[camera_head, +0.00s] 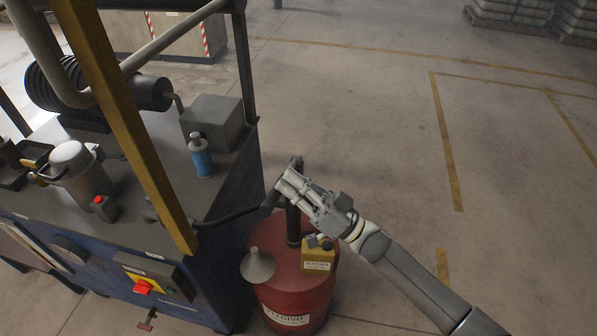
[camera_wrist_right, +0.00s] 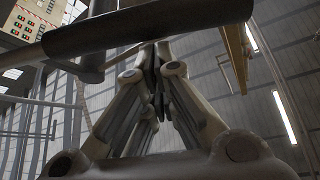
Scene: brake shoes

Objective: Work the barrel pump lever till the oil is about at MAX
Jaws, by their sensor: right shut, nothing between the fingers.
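The red barrel (camera_head: 290,292) stands on the floor beside the blue machine. The dark barrel pump (camera_head: 293,226) rises from its top. A dark arm or hose (camera_head: 232,216) runs from the pump toward the machine; I cannot tell whether it is the lever. My right gripper (camera_head: 283,181) is at the pump head, above the barrel, and partly hides it. In the right wrist view its fingers (camera_wrist_right: 156,62) are shut and empty, with a dark round bar (camera_wrist_right: 150,27) across just beyond the fingertips. I cannot tell whether they touch. I cannot make out an oil level or MAX mark. My left gripper is out of view.
A grey funnel (camera_head: 257,267) and a yellow can (camera_head: 318,257) are on the barrel top. A blue bottle (camera_head: 200,157) stands on the machine, and a yellow post (camera_head: 125,110) rises in front. A red button (camera_head: 142,287) is on the machine's front. The floor to the right is open.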

